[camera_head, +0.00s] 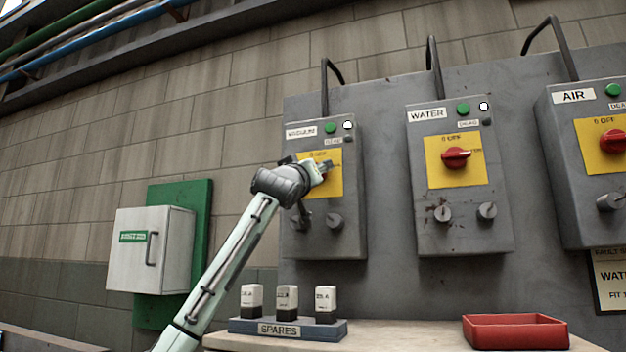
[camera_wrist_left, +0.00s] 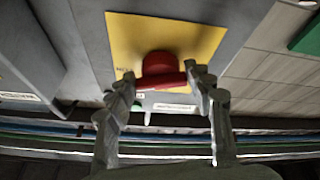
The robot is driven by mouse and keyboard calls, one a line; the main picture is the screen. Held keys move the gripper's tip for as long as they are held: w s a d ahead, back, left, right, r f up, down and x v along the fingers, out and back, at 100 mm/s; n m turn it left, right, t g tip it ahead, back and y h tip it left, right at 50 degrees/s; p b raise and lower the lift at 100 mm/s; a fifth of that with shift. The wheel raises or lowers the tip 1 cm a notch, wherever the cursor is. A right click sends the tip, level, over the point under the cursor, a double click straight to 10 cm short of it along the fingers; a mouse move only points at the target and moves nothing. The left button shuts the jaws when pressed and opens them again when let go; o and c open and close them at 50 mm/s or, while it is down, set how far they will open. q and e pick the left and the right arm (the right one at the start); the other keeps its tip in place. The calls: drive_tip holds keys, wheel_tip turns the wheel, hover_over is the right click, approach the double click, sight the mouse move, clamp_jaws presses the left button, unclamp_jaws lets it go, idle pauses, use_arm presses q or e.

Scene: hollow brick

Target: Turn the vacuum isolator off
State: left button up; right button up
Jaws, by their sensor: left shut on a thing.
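The vacuum isolator (camera_head: 350,230) is the left grey box on the panel, with a "VACUUM" label, a yellow plate (camera_head: 336,187) and a green lamp. Its red rotary handle is mostly hidden behind my gripper in the head view. In the left wrist view the red handle (camera_wrist_left: 160,66) stands out from the yellow plate (camera_wrist_left: 205,35). My left gripper (camera_head: 325,168) is at the handle, with one finger at each end of its red bar, shut on it. The bar runs nearly level across the wrist view. I cannot read its setting. My right gripper is not in view.
The water isolator (camera_head: 460,225) and air isolator (camera_head: 580,190) stand to the right with similar red handles. Below, a table (camera_head: 400,335) holds a spares rack (camera_head: 290,330) with 3 blocks and a red tray (camera_head: 515,333). A white cabinet (camera_head: 150,250) hangs at left.

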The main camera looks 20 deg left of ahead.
use_arm(q)
drive_tip(key=n+g+y+p, duration=0.1)
drive_tip(key=n+y, duration=0.1)
drive_tip(key=n, duration=0.4)
drive_tip(key=n+g+y+p, duration=0.2)
drive_tip(key=n, duration=0.4)
drive_tip(key=d+n+g+y+p, duration=0.1)
drive_tip(key=n+g+y+p, duration=0.1)
drive_tip(key=n, duration=0.3)
drive_tip(key=shift+w+r+n, duration=0.1)
drive_tip(key=shift+r+n, duration=0.05)
drive_tip(key=shift+n, duration=0.25)
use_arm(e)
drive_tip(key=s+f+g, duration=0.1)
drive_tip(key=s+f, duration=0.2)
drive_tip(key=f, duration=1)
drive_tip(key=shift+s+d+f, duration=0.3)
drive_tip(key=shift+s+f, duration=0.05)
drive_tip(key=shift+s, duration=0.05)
use_arm(q)
drive_tip(key=o, duration=0.9)
drive_tip(key=shift+c, duration=0.2)
drive_tip(key=shift+a+r, duration=0.1)
drive_tip(key=shift+r, duration=0.05)
drive_tip(key=r+v, duration=0.1)
drive_tip(key=v, duration=1.1)
drive_tip(key=shift+f, duration=0.5)
